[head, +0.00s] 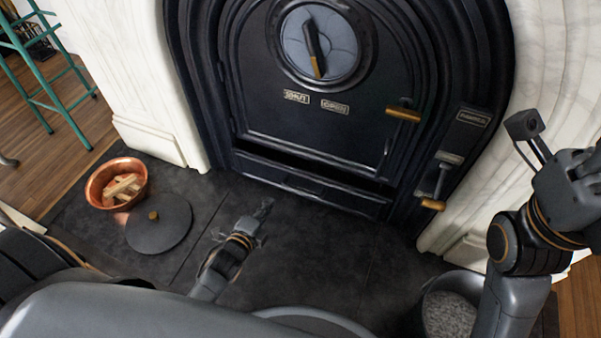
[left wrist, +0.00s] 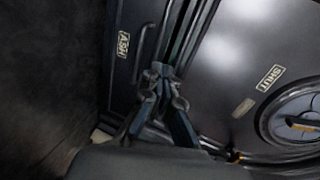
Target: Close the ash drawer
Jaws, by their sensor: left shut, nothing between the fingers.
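The ash drawer (head: 308,186) is the low dark panel at the foot of the black fireplace front, with a dark gap along its top edge. I cannot tell exactly how far it stands out. In the left wrist view its front carries an ASH plate (left wrist: 123,45) and a thin bar handle (left wrist: 143,42). My left gripper (head: 264,208) is shut and empty, low over the hearth just in front of the drawer's left part. In the left wrist view its fingertips (left wrist: 160,72) overlap the drawer's edge; contact is unclear.
Above the drawer is the stove door with a round dial (head: 319,45) and a brass-tipped handle (head: 403,113). A damper lever (head: 436,190) hangs at the right.

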